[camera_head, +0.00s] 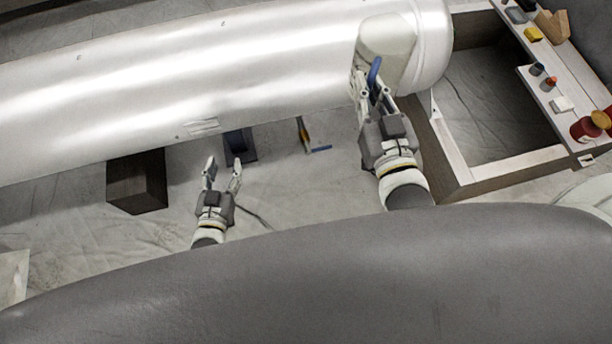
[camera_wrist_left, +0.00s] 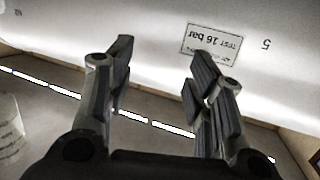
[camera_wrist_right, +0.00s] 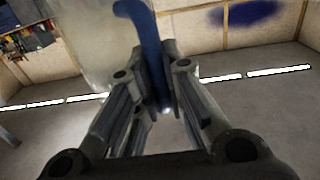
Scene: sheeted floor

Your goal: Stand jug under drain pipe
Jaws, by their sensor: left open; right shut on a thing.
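A pale translucent jug (camera_head: 388,38) with a blue handle (camera_head: 375,72) is in front of the tank's right end. My right gripper (camera_head: 373,92) is shut on the handle. The right wrist view shows the blue handle (camera_wrist_right: 150,45) between the fingers and part of the jug (camera_wrist_right: 92,40) beside it. A thin brass-coloured piece with a blue lever, which looks like the drain pipe (camera_head: 303,132), shows at the tank's lower edge, left of the jug and apart from it. My left gripper (camera_head: 222,166) is open and empty below the tank. The jug's base cannot be made out.
The large silver tank (camera_head: 200,75) spans the upper view; its test label (camera_wrist_left: 211,44) faces my left wrist. Dark supports (camera_head: 137,185) stand under it. A wooden frame (camera_head: 515,165) and a shelf with bottles (camera_head: 560,80) are at right. Sheeted floor (camera_head: 290,190) is clear below the pipe.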

